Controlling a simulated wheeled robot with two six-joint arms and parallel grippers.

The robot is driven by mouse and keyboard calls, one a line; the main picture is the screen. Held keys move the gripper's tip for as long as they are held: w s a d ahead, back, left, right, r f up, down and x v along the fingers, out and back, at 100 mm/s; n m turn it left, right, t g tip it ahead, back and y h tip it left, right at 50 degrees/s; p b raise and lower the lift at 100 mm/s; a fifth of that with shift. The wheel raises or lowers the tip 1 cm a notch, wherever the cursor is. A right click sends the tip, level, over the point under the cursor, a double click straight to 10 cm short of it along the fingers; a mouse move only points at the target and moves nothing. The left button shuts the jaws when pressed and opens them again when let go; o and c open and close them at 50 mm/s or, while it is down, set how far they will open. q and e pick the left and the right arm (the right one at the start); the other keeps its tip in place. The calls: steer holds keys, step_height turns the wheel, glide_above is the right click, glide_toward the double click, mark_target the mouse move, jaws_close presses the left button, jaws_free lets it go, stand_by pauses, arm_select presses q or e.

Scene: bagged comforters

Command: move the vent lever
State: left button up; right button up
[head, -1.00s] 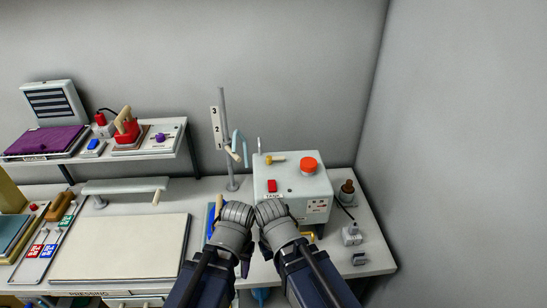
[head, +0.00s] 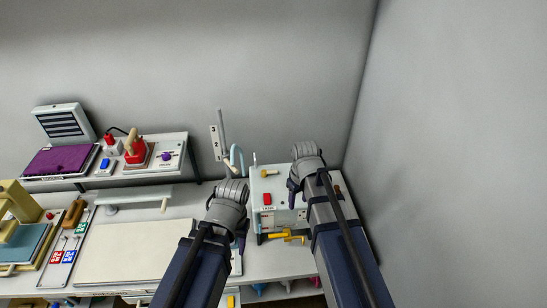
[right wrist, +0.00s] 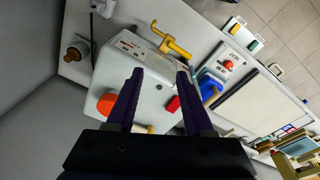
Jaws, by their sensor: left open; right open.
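The white tank box (head: 277,216) stands at the right end of the bench. A yellow crank-like lever (head: 287,236) sticks out from its front and also shows in the right wrist view (right wrist: 171,40). A brass handle (head: 269,174) and a red button (head: 267,198) are on its top. No label marks either handle as the vent lever. My right gripper (head: 306,156) is above the right part of the box; in the right wrist view its open jaws are empty, with the box beyond them. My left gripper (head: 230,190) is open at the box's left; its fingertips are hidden.
An orange-red cap (right wrist: 106,103) sits on the box, hidden by my right arm in the head view. A post with a number plate (head: 217,142) and a blue hook rises behind my left gripper. A pressing board (head: 130,250) lies left. Walls close off the back and right.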

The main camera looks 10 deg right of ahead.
mark_target(273, 171)
steer(key=w+a+n, duration=0.2)
steer(key=w+n, duration=0.4)
steer(key=w, duration=0.4)
steer(key=w+a+n+t, duration=0.1)
steer(key=w+a+n, duration=0.2)
steer(key=w+n, duration=0.3)
steer(key=w, duration=0.4)
steer(key=shift+w+a+r+n, duration=0.2)
steer(key=shift+a+r+n, duration=0.1)
steer(key=shift+n, duration=0.1)
steer(key=shift+f, duration=0.15)
steer(key=f+b, duration=0.2)
steer(key=w+f+b, duration=0.1)
steer(key=f+b, duration=0.4)
steer(key=shift+w+f+b, duration=0.25)
steer(key=shift+b, duration=0.15)
jaws_close()
